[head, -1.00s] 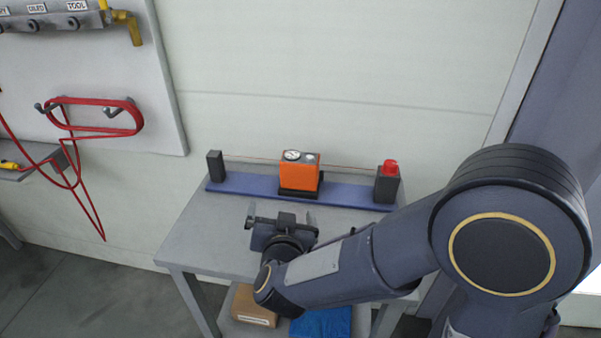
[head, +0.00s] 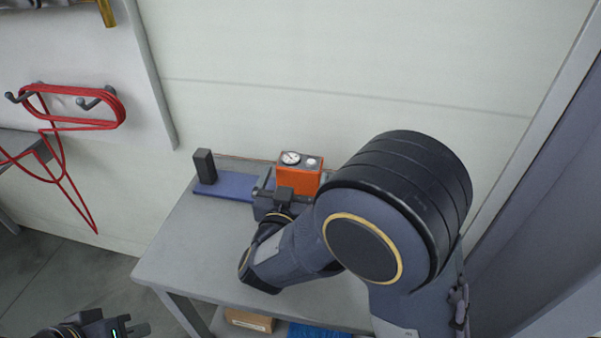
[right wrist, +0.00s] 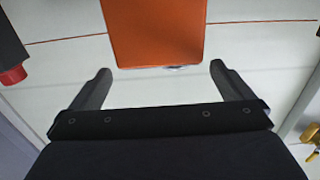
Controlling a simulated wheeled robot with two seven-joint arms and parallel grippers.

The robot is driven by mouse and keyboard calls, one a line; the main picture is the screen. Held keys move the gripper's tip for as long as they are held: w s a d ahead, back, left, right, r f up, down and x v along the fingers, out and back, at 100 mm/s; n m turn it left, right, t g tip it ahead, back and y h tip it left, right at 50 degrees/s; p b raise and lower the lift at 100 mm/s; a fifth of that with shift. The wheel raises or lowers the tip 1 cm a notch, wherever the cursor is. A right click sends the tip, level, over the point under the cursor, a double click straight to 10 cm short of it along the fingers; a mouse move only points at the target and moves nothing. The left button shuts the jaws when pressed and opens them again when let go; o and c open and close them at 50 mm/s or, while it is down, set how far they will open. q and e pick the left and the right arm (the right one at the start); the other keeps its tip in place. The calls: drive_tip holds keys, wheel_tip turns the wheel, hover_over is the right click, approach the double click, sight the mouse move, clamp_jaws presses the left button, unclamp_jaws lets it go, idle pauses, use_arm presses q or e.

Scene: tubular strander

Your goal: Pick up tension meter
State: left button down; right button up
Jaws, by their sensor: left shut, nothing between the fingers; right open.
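The tension meter is an orange box (head: 298,177) with a round dial and a knob on top. It stands upright over a blue base plate (head: 228,187) on the grey table. My right gripper (head: 286,193) is open and empty, close in front of the meter, hiding its lower part in the head view. In the right wrist view the meter (right wrist: 154,30) appears between the two spread fingers, toward the top; I cannot tell whether they touch it. My left gripper (head: 112,328) is shut and empty, low at the bottom left of the head view, away from the table.
A dark post (head: 204,166) stands at the plate's left end. A dark post with a red cap (right wrist: 12,74) shows in the right wrist view; my right arm hides it from the head. A thin red wire (right wrist: 260,21) runs past the meter. A red hose (head: 70,105) hangs left.

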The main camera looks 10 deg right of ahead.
sight(301, 158)
drive_tip(key=x, duration=0.8)
drive_tip(key=shift+p, duration=0.35)
